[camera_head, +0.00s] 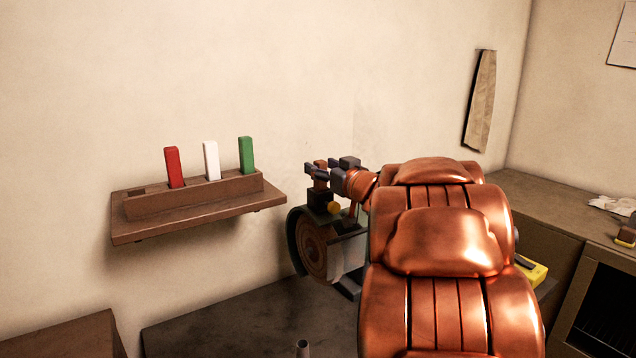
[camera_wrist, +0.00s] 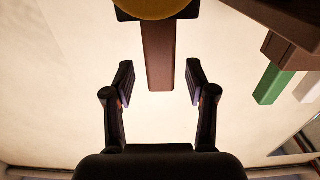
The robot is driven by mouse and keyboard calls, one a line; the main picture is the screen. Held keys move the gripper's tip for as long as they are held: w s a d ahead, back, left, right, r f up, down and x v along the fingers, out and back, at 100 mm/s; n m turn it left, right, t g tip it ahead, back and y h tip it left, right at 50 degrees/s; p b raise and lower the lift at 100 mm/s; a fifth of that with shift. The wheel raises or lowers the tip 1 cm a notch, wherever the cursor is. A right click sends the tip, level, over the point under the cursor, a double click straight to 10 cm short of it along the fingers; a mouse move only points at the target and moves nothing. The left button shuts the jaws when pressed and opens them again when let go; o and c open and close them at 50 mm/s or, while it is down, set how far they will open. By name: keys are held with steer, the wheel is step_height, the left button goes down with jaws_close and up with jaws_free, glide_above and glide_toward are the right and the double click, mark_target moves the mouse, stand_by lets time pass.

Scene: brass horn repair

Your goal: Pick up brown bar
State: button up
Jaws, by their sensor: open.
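The brown bar (camera_head: 321,183) stands upright on a dark block with a yellow knob (camera_head: 334,208), on top of the grinder-like machine. In the wrist view the bar (camera_wrist: 158,55) hangs down from the top, between my fingertips, with a gap on each side. My gripper (camera_head: 318,170) is open and reaches in from the right near the bar's upper end. It also shows open in the wrist view (camera_wrist: 160,82), with nothing held. The bar's lower end is hidden by the block.
A wall shelf (camera_head: 200,209) at left carries a brown rack with a red bar (camera_head: 174,167), a white bar (camera_head: 211,160) and a green bar (camera_head: 246,155). The machine's round wheel (camera_head: 313,248) sits below my gripper. A dark bench (camera_head: 230,322) lies underneath.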

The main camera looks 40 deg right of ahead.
steer(key=shift+w, duration=0.6)
jaws_close()
